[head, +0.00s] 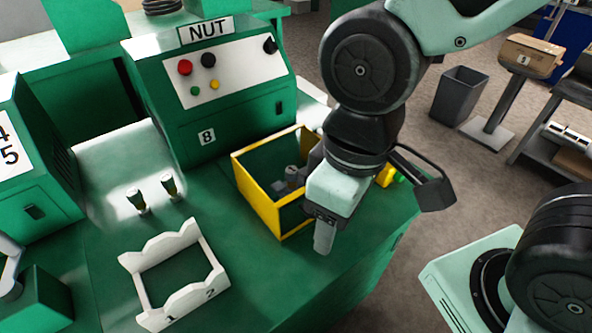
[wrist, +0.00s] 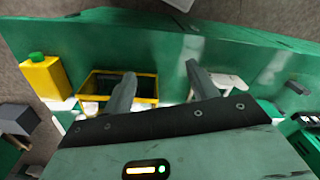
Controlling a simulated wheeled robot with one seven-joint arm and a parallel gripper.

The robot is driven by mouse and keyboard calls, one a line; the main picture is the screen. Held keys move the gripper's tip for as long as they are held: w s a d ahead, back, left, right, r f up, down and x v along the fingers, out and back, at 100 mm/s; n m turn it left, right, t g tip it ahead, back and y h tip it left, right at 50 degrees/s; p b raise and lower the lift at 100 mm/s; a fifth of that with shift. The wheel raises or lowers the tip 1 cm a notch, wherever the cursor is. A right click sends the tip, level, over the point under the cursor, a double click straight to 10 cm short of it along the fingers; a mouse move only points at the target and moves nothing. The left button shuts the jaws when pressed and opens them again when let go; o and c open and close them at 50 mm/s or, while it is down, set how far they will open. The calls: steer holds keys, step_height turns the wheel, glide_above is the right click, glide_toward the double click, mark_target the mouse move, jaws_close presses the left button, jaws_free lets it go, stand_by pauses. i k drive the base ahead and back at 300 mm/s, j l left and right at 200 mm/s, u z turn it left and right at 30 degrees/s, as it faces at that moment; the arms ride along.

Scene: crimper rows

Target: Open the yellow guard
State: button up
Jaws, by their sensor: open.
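The yellow guard (head: 257,204) is a box-like yellow frame on the green bench, in front of the green machine marked NUT. My gripper partly covers its right side in the head view. A grey part with a round top shows inside it; I cannot tell what it is. In the wrist view the guard (wrist: 120,73) lies beyond the left finger, which overlaps it. My gripper (head: 306,214) is open and empty, pointing down beside the guard's right front side. Its two spread fingers show in the wrist view (wrist: 160,78). I cannot tell whether a finger touches the guard.
The NUT machine (head: 212,95) stands behind the guard. A white rack (head: 200,252) and two small fittings (head: 170,186) are to the left. A yellow bottle with a green cap (wrist: 45,78) stands near the guard. The bench front between rack and guard is clear.

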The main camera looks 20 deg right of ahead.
mark_target(269, 211)
steer(key=k+l+u, duration=0.3)
steer(key=l, duration=0.2)
steer(key=k+l+u, duration=0.3)
steer(key=k+l, duration=0.05)
steer(key=k, duration=0.1)
